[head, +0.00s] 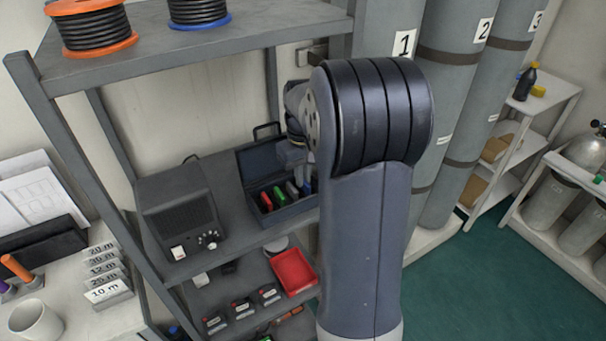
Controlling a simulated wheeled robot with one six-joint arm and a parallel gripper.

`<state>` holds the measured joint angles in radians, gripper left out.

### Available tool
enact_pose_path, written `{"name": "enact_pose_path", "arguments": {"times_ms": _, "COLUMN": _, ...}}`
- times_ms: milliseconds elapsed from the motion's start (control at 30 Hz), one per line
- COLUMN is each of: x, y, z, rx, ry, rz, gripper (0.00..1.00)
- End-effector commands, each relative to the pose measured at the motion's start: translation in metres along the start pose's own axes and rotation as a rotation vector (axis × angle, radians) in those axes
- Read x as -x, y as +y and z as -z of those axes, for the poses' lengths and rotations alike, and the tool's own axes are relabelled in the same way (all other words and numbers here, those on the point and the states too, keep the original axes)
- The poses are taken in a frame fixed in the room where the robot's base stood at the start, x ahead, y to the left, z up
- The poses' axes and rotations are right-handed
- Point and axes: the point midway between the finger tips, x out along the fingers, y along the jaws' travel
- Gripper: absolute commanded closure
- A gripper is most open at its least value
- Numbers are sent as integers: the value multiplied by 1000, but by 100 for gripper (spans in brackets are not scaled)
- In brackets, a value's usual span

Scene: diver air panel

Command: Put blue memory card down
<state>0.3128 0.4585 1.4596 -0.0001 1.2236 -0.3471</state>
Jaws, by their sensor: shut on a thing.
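A dark case (285,214) with its lid up stands on the middle shelf, left of my arm. Red and green cards stand in a row inside it. A blue memory card (307,186) shows at the right end of the row, low in the case opening. My gripper (298,170) is over the case, pointing down, and is shut on the blue card. My arm hides part of the gripper and the right side of the case. I cannot tell whether the card touches the case floor.
A grey radio-like box (180,215) stands left of the case. A red tray (293,271) and several small devices sit on the lower shelf. Tall numbered cylinders (455,110) stand to the right.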

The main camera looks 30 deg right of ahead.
Motion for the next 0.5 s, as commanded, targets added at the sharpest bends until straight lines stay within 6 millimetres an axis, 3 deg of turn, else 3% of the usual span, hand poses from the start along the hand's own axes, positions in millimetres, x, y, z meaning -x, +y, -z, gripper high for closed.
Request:
{"name": "enact_pose_path", "arguments": {"times_ms": 367, "x": -5, "y": 0, "z": 0, "rx": 0, "ry": 0, "rz": 0, "gripper": 100}}
{"name": "enact_pose_path", "arguments": {"times_ms": 400, "x": -4, "y": 0, "z": 0, "rx": 0, "ry": 0, "rz": 0, "gripper": 89}}
{"name": "enact_pose_path", "arguments": {"times_ms": 500, "x": -4, "y": 0, "z": 0, "rx": 0, "ry": 0, "rz": 0, "gripper": 83}}
